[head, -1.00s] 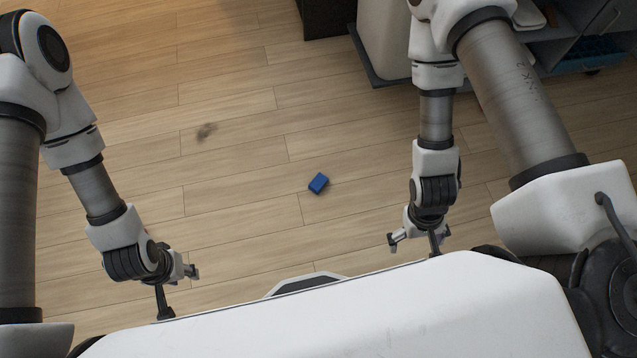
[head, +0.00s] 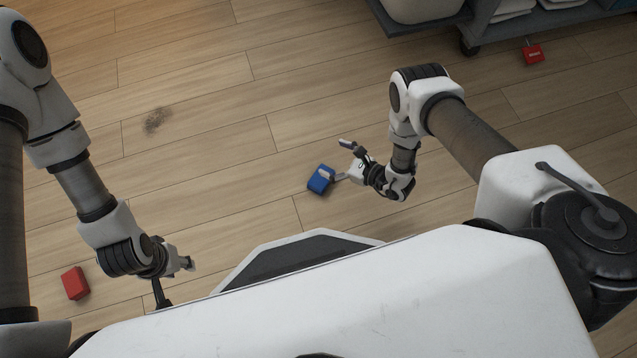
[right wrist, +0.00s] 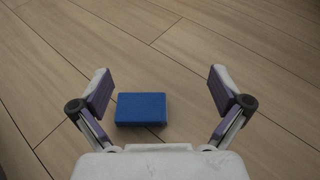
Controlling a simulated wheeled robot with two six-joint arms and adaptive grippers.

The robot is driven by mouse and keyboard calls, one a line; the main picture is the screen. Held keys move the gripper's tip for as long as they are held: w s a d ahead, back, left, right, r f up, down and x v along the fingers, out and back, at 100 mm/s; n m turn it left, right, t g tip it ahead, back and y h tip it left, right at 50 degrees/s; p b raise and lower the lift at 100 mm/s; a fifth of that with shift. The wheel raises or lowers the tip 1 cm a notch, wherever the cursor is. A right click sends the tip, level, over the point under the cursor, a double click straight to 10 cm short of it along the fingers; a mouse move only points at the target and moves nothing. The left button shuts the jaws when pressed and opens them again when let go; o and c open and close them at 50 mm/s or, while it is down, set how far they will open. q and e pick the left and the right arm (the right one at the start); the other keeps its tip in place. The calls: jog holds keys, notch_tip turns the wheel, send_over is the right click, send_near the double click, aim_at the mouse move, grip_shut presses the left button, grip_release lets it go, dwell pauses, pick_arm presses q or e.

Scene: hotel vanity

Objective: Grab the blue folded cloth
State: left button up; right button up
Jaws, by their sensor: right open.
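The blue folded cloth (head: 319,182) lies on the wooden floor near the middle of the head view, a small block shape. My right gripper (head: 342,161) is open, its fingers at the cloth's right side, one fingertip overlapping the cloth in the picture. In the right wrist view the cloth (right wrist: 141,108) lies between and below the two spread fingers, nearer the left one, and nothing is gripped.
A red block (head: 75,283) lies on the floor at the lower left. Another red item (head: 533,53) lies at the upper right near a shelf cart (head: 480,22) holding white folded items. The floor around the cloth is clear.

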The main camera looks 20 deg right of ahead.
jog(key=b, duration=0.3)
send_near(321, 177)
jog(key=w+a, duration=0.1)
jog(key=w+a+f, duration=0.1)
jog(key=w, duration=0.1)
jog(key=shift+f+g, duration=0.2)
jog(key=shift+g, duration=0.1)
jog(key=shift+s+a+f, duration=0.1)
jog(key=shift+a+f, duration=0.15)
jog(key=shift+f, duration=0.05)
jog(key=b+x, duration=0.4)
jog(key=x, duration=0.3)
jog(key=shift+r, duration=0.2)
jog(key=shift+w+r, duration=0.2)
jog(key=shift+w, duration=0.05)
pick_arm(q)
notch_tip(321, 177, down, 10)
pick_arm(e)
jog(key=c, duration=0.7)
